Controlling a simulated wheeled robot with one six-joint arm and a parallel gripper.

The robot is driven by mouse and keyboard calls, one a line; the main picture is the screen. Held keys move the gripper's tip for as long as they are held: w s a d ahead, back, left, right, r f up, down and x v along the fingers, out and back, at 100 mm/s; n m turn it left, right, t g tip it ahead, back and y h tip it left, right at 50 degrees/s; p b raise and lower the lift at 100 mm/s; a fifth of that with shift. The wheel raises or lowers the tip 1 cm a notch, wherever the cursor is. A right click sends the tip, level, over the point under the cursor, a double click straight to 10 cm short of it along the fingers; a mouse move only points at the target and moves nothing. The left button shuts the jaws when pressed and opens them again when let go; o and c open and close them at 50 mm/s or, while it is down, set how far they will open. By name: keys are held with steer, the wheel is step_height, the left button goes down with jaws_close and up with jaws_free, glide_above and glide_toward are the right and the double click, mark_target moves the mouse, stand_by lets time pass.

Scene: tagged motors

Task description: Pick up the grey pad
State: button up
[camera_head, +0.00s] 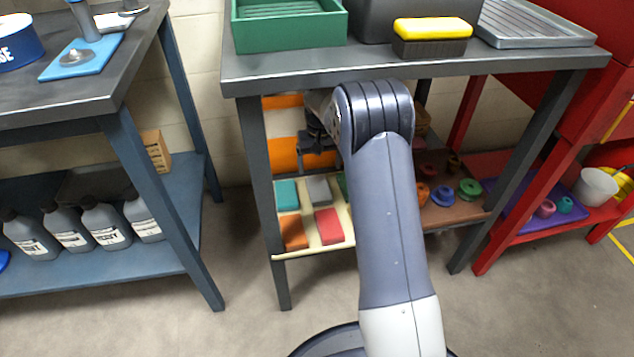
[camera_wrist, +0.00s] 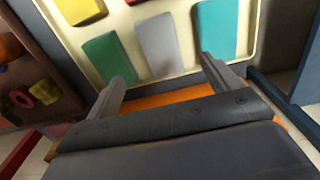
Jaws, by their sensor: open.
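The grey pad (camera_wrist: 166,45) lies on a cream tray (camera_wrist: 183,73) in the wrist view, between a green pad (camera_wrist: 110,58) on its left and a teal pad (camera_wrist: 217,28) on its right. The grey pad also shows in the head view (camera_head: 319,189), beside the teal pad (camera_head: 287,194). My gripper (camera_wrist: 165,75) is open and empty in the wrist view, with its two fingers pointing toward the grey pad, apart from it. In the head view my gripper (camera_head: 317,145) is partly hidden by my arm, under the dark table top.
The tray rests on the lower shelf of the dark table (camera_head: 455,65), whose top and legs frame it. A red pad (camera_head: 329,226) and an orange pad (camera_head: 293,232) lie nearer the tray's front. Round coloured parts (camera_head: 442,195) sit to the right.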

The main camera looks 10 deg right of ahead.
mark_target(320, 190)
step_height(320, 190, down, 11)
steer(key=b, duration=0.4)
steer(key=shift+r+b, duration=0.2)
steer(key=shift+b, duration=0.15)
steer(key=shift+c, duration=0.5)
steer(key=shift+r, duration=0.1)
steer(key=c, duration=1.1)
steer(key=shift+o, duration=0.2)
step_height(320, 190, up, 10)
steer(key=p, duration=0.5)
steer(key=shift+s, duration=0.15)
